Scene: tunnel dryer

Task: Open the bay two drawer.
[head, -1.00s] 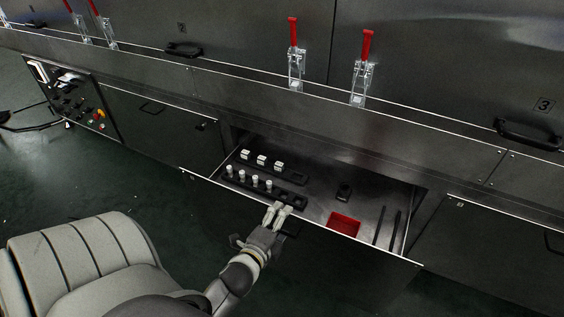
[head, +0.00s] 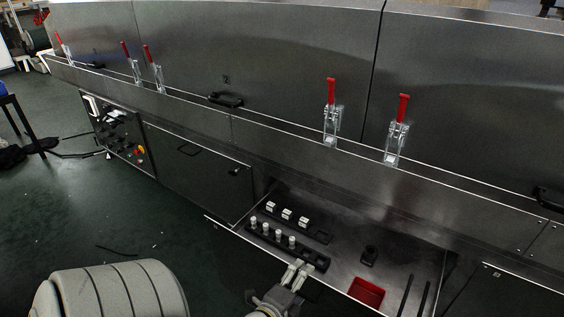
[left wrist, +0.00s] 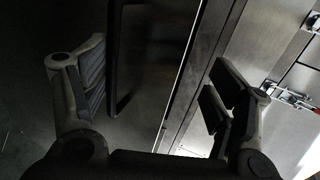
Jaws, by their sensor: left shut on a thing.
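The bay two drawer (head: 332,258) stands pulled out at the lower right of the head view, with its inside showing. My left gripper (head: 296,272) is at the drawer's front edge. In the left wrist view the drawer's black bar handle (left wrist: 112,70) runs between the two fingers of my left gripper (left wrist: 155,95). I take it as shut on this handle, though the contact itself is not clear. The panel above bears a faint number 2 (head: 226,79). My right gripper is in no view.
Red-handled clamps (head: 331,108) line the ledge above. A closed front (head: 190,172) lies to the left. The floor (head: 60,215) is mostly clear.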

